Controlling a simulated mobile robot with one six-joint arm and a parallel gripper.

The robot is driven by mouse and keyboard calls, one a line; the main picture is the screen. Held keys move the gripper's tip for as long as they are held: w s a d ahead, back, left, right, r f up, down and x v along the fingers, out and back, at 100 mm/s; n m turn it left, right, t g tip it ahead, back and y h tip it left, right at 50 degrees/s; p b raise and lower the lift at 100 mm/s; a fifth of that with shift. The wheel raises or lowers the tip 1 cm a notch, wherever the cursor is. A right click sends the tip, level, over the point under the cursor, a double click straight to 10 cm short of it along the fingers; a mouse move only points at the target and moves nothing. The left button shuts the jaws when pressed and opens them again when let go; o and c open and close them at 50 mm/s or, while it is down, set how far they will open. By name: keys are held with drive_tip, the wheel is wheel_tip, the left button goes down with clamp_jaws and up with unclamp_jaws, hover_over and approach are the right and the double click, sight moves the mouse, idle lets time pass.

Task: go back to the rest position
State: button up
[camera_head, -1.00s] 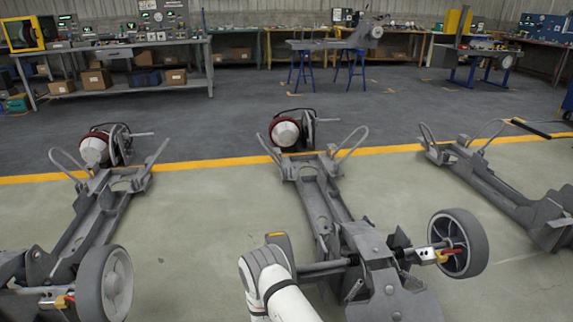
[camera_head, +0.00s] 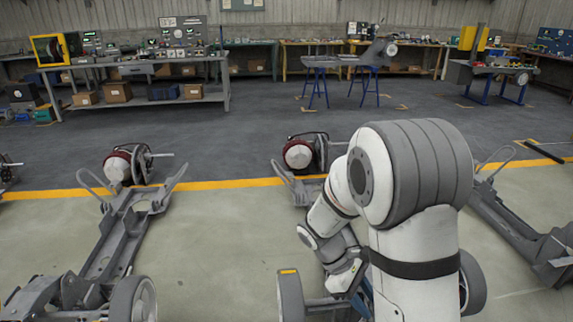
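My white and grey arm rises large in the foreground right of centre, over the middle chassis. Its thick elbow is near the camera. The forearm folds down and left to the wrist, low in front of the elbow. My gripper end (camera_head: 346,277) seems to be just beyond the wrist, pointing down near the chassis front. Its fingers cannot be made out, so I cannot tell whether it is open or holds anything. The middle chassis (camera_head: 299,190) is largely hidden behind my arm.
A left chassis (camera_head: 118,232) with a wheel (camera_head: 133,301) and a right chassis (camera_head: 525,225) lie on either side. Red-and-white round units stand at two far ends. Open floor (camera_head: 215,250) lies between left and middle chassis. Workbenches (camera_head: 150,100) line the back beyond the yellow line.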

drive_tip(key=s+a+r+m+t+y+p, duration=0.1)
drive_tip(key=s+r+m+t+y+p, duration=0.1)
drive_tip(key=r, duration=0.7)
drive_tip(key=s+a+r+m+t+y+p, duration=0.1)
drive_tip(key=s+r+m+t+y+p, duration=0.1)
drive_tip(key=s+r+m+p, duration=0.3)
drive_tip(key=s+a+r+m+t+y+p, duration=0.1)
drive_tip(key=r+p, duration=0.5)
drive_tip(key=r, duration=0.8)
drive_tip(key=s+m+t+y, duration=0.1)
drive_tip(key=s+m+y, duration=0.1)
drive_tip(key=s+m, duration=0.1)
drive_tip(key=shift+t, duration=0.4)
